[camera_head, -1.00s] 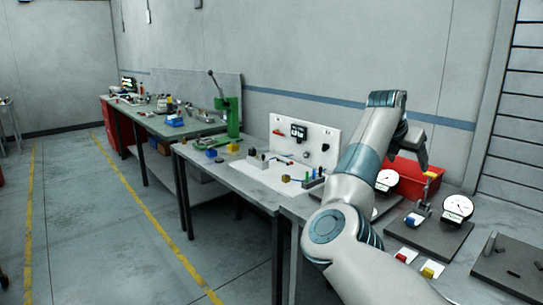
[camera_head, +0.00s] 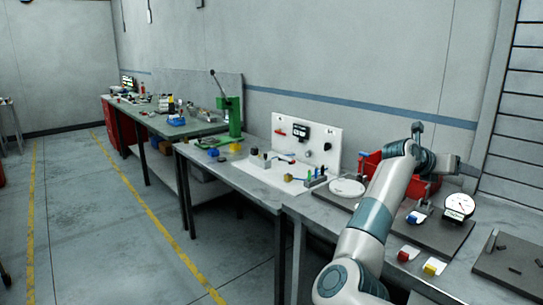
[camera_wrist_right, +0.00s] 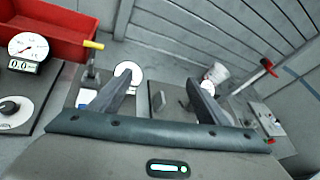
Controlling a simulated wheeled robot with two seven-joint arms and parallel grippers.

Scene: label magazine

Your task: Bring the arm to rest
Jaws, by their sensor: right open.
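My right arm (camera_head: 385,200) reaches in from the bottom right of the head view, bent at the elbow over the right bench. Its gripper (camera_head: 468,168) points to the right, above the bench and near the red bin (camera_head: 372,165). In the right wrist view my right gripper (camera_wrist_right: 160,95) has its two fingers spread, with nothing between them. The left gripper is not in view.
Below the arm stand a white dial gauge (camera_head: 459,206), blue and white (camera_head: 416,218), red (camera_head: 408,253) and yellow (camera_head: 433,267) blocks. The wrist view shows a red bin (camera_wrist_right: 50,35), a gauge (camera_wrist_right: 28,47) and a yellow-topped post (camera_wrist_right: 93,45). The floor (camera_head: 90,230) at left is clear.

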